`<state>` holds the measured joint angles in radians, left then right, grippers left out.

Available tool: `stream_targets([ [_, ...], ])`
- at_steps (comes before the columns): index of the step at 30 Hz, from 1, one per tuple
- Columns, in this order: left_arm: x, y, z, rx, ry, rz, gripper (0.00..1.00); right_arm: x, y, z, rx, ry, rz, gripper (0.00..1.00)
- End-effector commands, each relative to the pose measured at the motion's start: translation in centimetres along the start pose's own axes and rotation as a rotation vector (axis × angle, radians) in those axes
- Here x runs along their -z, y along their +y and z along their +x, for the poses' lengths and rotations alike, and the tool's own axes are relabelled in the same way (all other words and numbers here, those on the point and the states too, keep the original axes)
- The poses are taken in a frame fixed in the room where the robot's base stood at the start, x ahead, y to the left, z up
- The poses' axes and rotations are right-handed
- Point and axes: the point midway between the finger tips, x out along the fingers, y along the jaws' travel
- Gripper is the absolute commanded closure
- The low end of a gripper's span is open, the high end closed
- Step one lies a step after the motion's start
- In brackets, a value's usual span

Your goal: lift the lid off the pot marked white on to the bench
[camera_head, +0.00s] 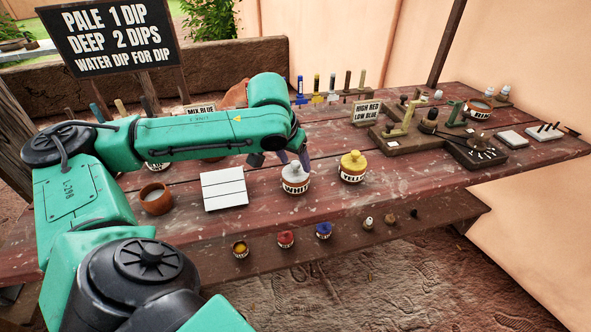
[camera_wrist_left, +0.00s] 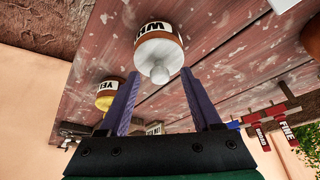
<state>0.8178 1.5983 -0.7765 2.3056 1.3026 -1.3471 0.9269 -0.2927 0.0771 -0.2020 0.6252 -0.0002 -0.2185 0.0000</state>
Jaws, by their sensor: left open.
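The pot marked white (camera_head: 295,187) stands on the red-brown bench (camera_head: 300,210) with its pale lid (camera_head: 295,173) on. In the left wrist view the lid (camera_wrist_left: 158,50) and its round knob (camera_wrist_left: 159,74) face my camera. My left gripper (camera_head: 293,158) is open and empty, just above and beside the lid. In the wrist view its two purple fingers (camera_wrist_left: 160,76) lie either side of the knob, apart from it; the gap in depth is hard to tell. My right gripper is not in view.
The yellow-lidded pot (camera_head: 353,168) stands close to the right of the white one. A white slatted board (camera_head: 224,188) and a terracotta cup (camera_head: 156,198) lie to the left. Small paint pots (camera_head: 286,239) line the lower front ledge. Bare bench lies in front of the pots.

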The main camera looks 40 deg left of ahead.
Motion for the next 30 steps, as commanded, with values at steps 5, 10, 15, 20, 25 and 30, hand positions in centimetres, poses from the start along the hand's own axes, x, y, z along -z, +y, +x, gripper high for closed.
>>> stream_targets([
  [5, 0.1, 0.0, 0.0, 0.000, 0.001, 0.000, 0.35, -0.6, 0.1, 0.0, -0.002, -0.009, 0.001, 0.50],
  [10, 0.1, 0.0, 0.0, 0.000, 0.001, 0.000, 1.00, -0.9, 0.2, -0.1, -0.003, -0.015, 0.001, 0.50],
  [15, 0.1, 0.0, -0.1, 0.000, 0.002, 0.001, 1.00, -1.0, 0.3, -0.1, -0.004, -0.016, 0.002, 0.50],
  [20, 0.1, 0.0, -0.2, 0.000, 0.002, 0.000, 1.00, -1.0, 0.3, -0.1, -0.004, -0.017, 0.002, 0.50],
  [25, 0.8, 0.0, -1.8, 0.000, 0.005, 0.000, 1.00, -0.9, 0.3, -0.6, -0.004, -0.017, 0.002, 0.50],
  [30, 2.7, 0.1, -6.2, -0.005, 0.008, 0.000, 1.00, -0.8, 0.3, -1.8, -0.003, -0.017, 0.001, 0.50],
])
